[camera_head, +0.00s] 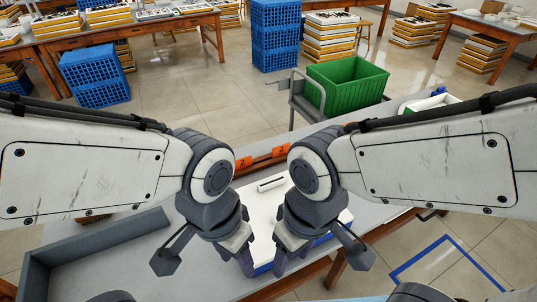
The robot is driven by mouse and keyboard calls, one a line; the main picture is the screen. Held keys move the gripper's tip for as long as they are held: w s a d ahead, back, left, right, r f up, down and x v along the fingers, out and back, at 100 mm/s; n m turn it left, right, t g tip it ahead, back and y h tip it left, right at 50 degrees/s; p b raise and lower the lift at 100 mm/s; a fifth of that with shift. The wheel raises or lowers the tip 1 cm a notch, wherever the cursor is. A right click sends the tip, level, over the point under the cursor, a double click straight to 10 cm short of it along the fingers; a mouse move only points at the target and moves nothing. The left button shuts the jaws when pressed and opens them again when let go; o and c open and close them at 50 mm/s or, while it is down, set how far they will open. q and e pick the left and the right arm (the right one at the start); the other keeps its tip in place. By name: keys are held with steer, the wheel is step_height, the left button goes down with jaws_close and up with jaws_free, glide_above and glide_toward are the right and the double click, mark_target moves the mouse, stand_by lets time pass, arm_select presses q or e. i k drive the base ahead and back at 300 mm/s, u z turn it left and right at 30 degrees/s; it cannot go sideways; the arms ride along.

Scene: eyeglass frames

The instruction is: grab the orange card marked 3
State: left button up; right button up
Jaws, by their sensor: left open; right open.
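The orange card marked 3 (281,151) stands on a brown wooden strip at the table's back, just left of my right arm's round wrist joint. A second orange card (243,162), marked 2, stands to its left on the same strip. My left gripper (236,260) and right gripper (290,258) hang side by side low in the middle of the view, on the near side of the cards. Both are open, with dark purplish fingers pointing down, and I see nothing held. Neither gripper touches the card marked 3. My arms may hide other parts of the strip.
A white panel with a slot (266,205) lies between my arms, on a blue-edged container. A grey tray (95,253) is on the table at left. A green crate (345,84) on a cart stands beyond the table. Blue crates (275,40) stand farther back.

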mark_target(283, 149)
steer(key=z, duration=2)
steer(key=i, duration=1.1)
steer(key=u, duration=3.3)
